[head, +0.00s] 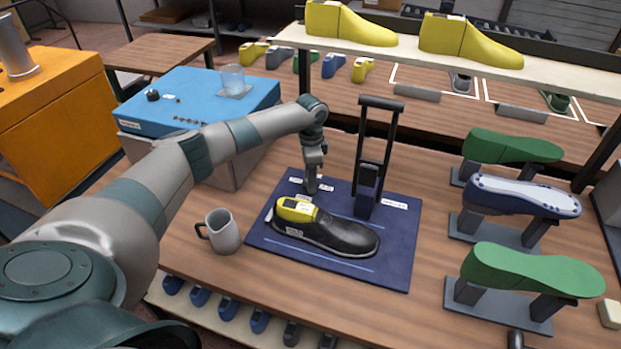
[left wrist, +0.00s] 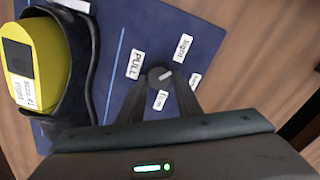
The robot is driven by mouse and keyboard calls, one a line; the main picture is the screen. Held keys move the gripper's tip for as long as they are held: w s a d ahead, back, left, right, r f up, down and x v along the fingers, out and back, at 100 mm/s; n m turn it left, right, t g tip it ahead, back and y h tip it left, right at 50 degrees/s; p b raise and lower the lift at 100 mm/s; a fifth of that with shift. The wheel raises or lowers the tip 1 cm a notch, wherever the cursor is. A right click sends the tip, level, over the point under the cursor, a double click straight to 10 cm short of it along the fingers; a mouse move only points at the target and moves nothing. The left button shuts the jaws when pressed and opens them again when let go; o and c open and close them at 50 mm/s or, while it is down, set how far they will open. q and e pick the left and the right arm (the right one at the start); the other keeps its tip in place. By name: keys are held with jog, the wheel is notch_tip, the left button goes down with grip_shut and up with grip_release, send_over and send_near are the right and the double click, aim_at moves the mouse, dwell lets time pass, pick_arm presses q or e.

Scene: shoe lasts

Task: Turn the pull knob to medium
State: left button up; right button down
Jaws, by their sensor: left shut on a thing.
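The pull knob (left wrist: 158,76) is a small round grey knob on the blue mat (head: 395,270), beside the "PULL" label (left wrist: 136,64). Around it are the labels "light" (left wrist: 183,47), "firm" (left wrist: 160,100) and a third (left wrist: 195,82), partly hidden by a finger. A pale mark on the knob seems to point right and slightly up in the left wrist view; its exact setting is hard to tell. My left gripper (head: 311,188) points down at the mat, shut on the knob, which its arm hides in the head view. My right gripper is not in view.
A black shoe (head: 340,236) on a yellow last lies in front of the gripper. A black upright frame (head: 380,150) stands just right of it. A grey mug (head: 223,232) is left of the mat. Green lasts on stands (head: 530,270) are at right.

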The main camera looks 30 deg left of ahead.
pick_arm(q)
jog(key=m, duration=0.5)
jog(key=shift+p, duration=0.3)
jog(key=m, duration=0.4)
jog(key=shift+s+d+r+m, duration=0.1)
jog(key=shift+s+m, duration=0.05)
jog(key=shift+m, duration=0.45)
jog(key=o, duration=1)
jog(key=shift+o, duration=0.2)
